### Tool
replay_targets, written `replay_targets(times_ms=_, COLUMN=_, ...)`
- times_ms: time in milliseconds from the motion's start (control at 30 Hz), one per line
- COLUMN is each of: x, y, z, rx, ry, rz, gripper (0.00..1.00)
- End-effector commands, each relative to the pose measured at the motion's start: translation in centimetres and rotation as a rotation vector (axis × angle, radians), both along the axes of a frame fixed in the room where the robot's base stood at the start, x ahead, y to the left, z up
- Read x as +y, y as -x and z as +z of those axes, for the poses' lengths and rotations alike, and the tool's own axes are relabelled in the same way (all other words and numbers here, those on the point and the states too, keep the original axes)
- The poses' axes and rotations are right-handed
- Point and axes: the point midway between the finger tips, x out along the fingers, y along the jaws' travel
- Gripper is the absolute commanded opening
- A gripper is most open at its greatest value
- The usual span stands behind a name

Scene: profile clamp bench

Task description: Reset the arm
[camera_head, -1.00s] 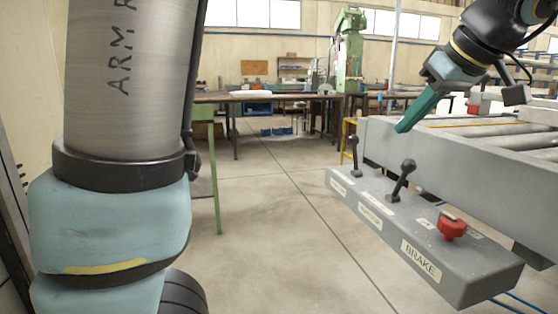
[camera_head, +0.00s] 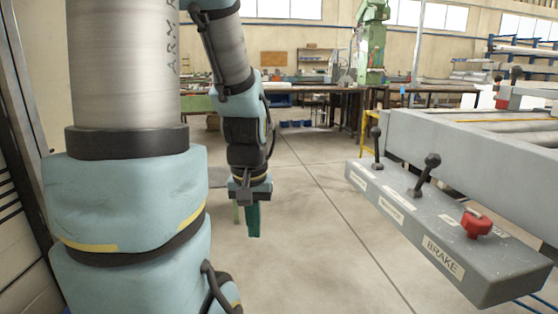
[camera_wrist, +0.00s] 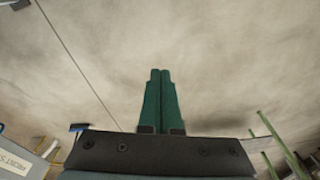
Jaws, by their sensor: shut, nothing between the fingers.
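My gripper (camera_head: 253,235) hangs pointing down over open floor, left of the control box, in the head view. Its green fingers are shut and empty. In the wrist view the two fingers (camera_wrist: 160,75) lie side by side with the concrete floor beyond them. My arm is folded near my body, its upper part large at the left of the head view.
A grey control box (camera_head: 458,258) with two black levers (camera_head: 428,172), a red knob (camera_head: 476,223) and a BRAKE label stands at right beside a roller bench (camera_head: 470,150). Workbenches (camera_head: 430,97) and a green machine (camera_head: 371,40) stand behind. The middle floor (camera_head: 310,220) is clear.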

Motion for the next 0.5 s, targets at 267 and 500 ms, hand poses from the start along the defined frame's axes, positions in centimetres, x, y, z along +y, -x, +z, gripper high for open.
replay_targets(times_ms=267, x=1.4, y=0.6, z=3.2, rx=-0.01, ry=0.008, rz=-0.004, gripper=0.0)
replay_targets(times_ms=500, x=1.4, y=0.6, z=8.2, rx=-0.009, ry=0.007, rz=-0.004, gripper=0.0)
